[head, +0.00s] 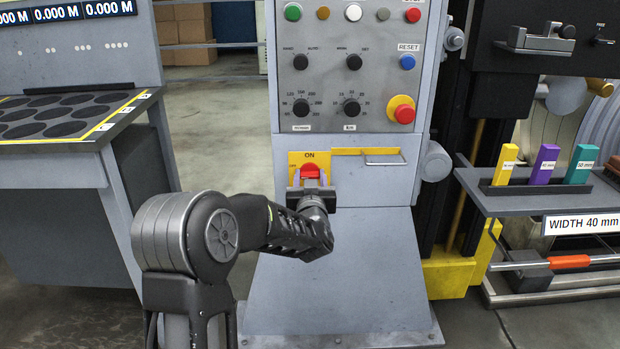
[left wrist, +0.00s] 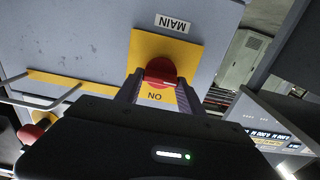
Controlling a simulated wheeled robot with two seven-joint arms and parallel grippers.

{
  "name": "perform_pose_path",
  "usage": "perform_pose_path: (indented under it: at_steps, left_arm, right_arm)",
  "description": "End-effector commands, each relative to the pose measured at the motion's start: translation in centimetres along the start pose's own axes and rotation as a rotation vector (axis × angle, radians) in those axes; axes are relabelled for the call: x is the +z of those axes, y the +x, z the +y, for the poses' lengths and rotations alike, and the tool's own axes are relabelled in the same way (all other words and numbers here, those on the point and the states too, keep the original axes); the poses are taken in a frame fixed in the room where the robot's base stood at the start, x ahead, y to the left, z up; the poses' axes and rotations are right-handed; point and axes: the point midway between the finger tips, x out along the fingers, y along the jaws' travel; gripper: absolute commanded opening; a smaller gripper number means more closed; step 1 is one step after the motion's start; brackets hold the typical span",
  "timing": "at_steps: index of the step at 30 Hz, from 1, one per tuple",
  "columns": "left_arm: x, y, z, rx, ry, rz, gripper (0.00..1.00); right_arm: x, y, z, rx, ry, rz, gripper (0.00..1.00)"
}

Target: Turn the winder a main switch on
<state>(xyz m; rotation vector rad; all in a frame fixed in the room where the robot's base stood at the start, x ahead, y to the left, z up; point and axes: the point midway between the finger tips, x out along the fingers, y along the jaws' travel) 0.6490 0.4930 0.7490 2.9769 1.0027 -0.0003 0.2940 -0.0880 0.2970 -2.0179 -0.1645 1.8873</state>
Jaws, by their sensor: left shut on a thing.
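The main switch is a red knob (head: 311,170) on a yellow plate (head: 294,158) marked ON, on the front of the grey control cabinet. In the left wrist view, upside down, the red knob (left wrist: 160,71) sits between my two fingers, on its yellow plate (left wrist: 186,52) with a MAIN label (left wrist: 173,22). My left gripper (head: 311,183) is shut on the knob, one finger on each side; it also shows in the left wrist view (left wrist: 160,88). The knob's exact angle is hard to tell, as the gripper partly covers it. My right gripper is not in view.
Above is a panel of buttons and dials, with a red emergency button (head: 404,114) on yellow. A metal handle (head: 385,162) sticks out right of the switch. A grey table (head: 60,170) stands left; a shelf (head: 530,205) with coloured blocks stands right.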

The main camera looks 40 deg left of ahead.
Motion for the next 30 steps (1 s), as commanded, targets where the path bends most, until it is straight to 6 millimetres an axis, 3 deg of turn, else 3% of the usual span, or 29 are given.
perform_pose_path:
  at_steps: [7, 20, 30]
  left_arm:
    - [0.0, 0.0, 0.0, 0.000, 0.000, 0.000, 0.05]
    - [-0.2, 0.0, 0.1, 0.001, 0.070, 0.000, 0.05]
    - [-0.3, 0.0, 0.2, 0.001, 0.295, -0.001, 0.05]
  right_arm:
    - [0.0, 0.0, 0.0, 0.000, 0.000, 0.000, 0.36]
    - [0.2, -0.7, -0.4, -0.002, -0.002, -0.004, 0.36]
    - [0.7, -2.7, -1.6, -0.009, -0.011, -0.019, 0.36]
